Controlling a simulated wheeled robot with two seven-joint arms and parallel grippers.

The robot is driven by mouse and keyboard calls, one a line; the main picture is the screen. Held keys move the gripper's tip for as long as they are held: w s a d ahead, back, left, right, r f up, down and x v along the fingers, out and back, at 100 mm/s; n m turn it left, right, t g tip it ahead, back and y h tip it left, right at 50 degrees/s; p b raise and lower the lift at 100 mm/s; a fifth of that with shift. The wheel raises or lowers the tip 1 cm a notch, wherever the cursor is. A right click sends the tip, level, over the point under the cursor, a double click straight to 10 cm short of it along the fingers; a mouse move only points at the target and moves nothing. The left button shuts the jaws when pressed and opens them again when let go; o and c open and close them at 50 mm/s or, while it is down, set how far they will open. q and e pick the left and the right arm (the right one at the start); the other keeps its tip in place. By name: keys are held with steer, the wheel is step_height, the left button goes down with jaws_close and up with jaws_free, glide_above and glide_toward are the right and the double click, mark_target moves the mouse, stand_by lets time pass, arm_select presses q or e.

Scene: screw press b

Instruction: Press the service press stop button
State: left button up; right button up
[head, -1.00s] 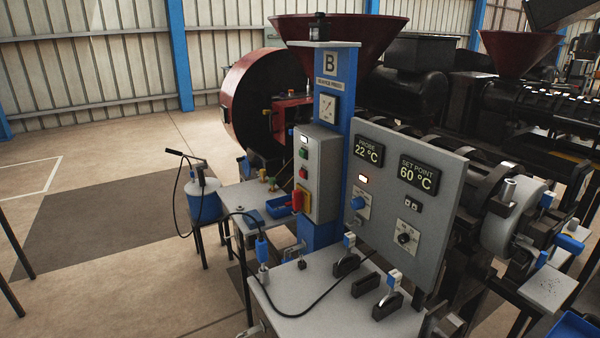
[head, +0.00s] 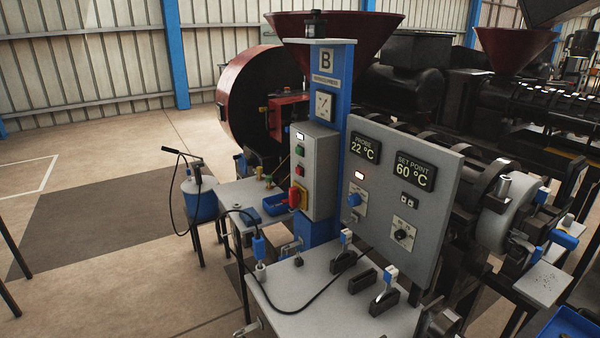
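The red button looks like the stop button; no label can be read. Neither of my grippers shows in the head view.
A grey panel (head: 430,220) right of the column reads probe 22 °C and set point 60 °C. A grey table (head: 320,315) in front carries clamps and a black cable. Open floor (head: 100,225) lies at far left.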

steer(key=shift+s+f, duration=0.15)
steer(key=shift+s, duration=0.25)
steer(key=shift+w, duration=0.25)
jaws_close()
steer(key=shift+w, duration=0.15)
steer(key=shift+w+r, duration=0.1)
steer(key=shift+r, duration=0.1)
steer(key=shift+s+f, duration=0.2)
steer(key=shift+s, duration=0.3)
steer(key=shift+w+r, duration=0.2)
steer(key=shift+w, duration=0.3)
